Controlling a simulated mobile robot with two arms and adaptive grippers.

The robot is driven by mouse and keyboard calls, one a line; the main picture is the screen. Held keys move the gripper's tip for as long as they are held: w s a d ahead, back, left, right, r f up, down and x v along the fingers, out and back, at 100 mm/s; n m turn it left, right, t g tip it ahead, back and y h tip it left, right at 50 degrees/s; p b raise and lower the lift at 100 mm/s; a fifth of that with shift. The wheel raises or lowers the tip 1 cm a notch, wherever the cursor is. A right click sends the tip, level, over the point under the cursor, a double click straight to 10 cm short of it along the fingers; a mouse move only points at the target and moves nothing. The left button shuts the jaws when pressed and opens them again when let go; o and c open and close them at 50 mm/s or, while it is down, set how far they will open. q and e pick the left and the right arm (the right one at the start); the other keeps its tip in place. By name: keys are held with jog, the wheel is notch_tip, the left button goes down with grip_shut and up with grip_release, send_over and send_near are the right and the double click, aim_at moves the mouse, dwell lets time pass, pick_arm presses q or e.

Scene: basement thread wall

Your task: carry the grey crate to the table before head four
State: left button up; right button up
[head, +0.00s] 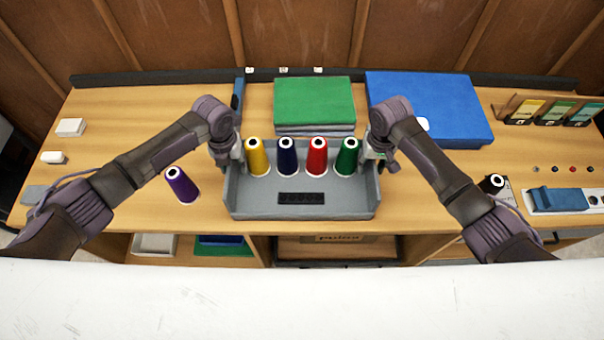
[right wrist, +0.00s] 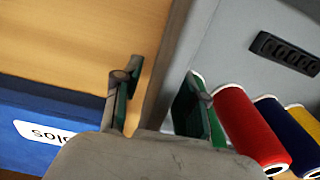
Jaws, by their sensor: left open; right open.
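The grey crate (head: 330,207) sits on the wooden table, holding a yellow cone (head: 257,158), a dark blue cone (head: 287,158), a red cone (head: 316,158) and a green cone (head: 347,158) in a row. My left gripper (head: 230,155) is at the crate's left wall, its fingertips hard to make out. My right gripper (head: 378,155) is at the right wall. In the right wrist view my open right gripper (right wrist: 158,95) has one finger on each side of the crate's wall (right wrist: 172,70), with gaps showing. The green cone is mostly hidden there.
Green folders (head: 313,102) and a large blue box (head: 432,105) lie behind. A black cone (head: 491,185) and a blue device (head: 556,199) are at right. Open shelves sit below.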

pick_arm(q)
jog(key=shift+s+f, duration=0.1)
jog(key=shift+f, duration=0.05)
pick_arm(e)
jog(key=shift+s+f, duration=0.1)
pick_arm(q)
grip_shut()
pick_arm(e)
grip_shut()
